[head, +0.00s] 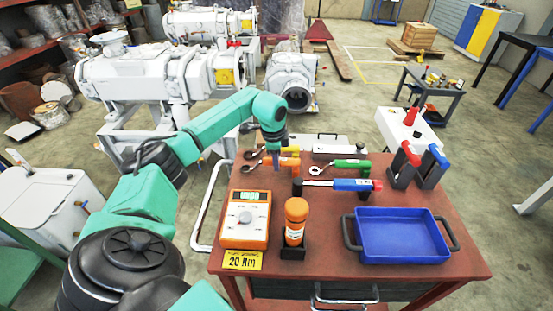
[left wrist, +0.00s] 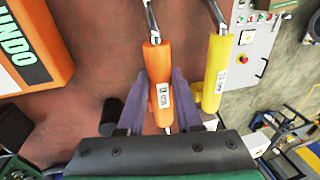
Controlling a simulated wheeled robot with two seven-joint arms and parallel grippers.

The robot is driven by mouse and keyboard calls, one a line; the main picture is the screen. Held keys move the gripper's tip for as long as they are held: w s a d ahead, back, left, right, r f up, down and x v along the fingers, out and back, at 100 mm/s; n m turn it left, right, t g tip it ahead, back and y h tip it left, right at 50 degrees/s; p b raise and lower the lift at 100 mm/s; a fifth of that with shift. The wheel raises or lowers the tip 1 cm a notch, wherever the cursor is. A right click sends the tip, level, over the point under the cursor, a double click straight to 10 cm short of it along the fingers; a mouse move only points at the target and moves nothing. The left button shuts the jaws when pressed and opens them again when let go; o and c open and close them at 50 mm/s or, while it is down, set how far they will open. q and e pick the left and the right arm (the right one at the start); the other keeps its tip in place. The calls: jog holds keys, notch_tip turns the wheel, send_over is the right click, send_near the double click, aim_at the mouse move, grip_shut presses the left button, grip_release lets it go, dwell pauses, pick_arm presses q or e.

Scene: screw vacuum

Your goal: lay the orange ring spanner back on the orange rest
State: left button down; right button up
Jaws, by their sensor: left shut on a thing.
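The orange ring spanner (left wrist: 157,75) has a long orange handle and a metal shank. In the left wrist view its handle lies between the two fingers of my left gripper (left wrist: 158,95), which is shut on it. In the head view my left gripper (head: 277,160) points down at the back left of the red-brown table, and the spanner's orange handle (head: 289,163) shows just right of the fingers. The gap between spanner and table is hard to judge. I cannot clearly make out the orange rest. My right gripper is not in view.
A yellow-handled spanner (left wrist: 216,70) lies close beside the orange one. A green-handled spanner (head: 350,164), a torque wrench (head: 340,184), an orange meter (head: 246,220), an orange bottle (head: 296,215) and a blue tray (head: 402,209) are on the table (head: 330,277).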

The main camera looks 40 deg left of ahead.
pick_arm(q)
jog(key=shift+f, duration=0.3)
dwell(0.4)
grip_release()
dwell(0.3)
jog(key=shift+r, duration=0.15)
jog(key=shift+p+v, duration=0.9)
jog(key=shift+w, duration=0.15)
jog(key=shift+w+a+p+v, duration=0.1)
jog(key=shift+w+p+v, duration=0.1)
jog(key=shift+p+v, duration=0.9)
jog(key=shift+w+a+p+v, duration=0.1)
jog(key=shift+w+p+v, duration=0.15)
jog(key=shift+p+v, duration=0.8)
jog(key=shift+w+a+p+v, duration=0.1)
jog(key=shift+w+p+v, duration=0.1)
jog(key=shift+p+v, duration=0.9)
jog(key=shift+r+b, duration=0.35)
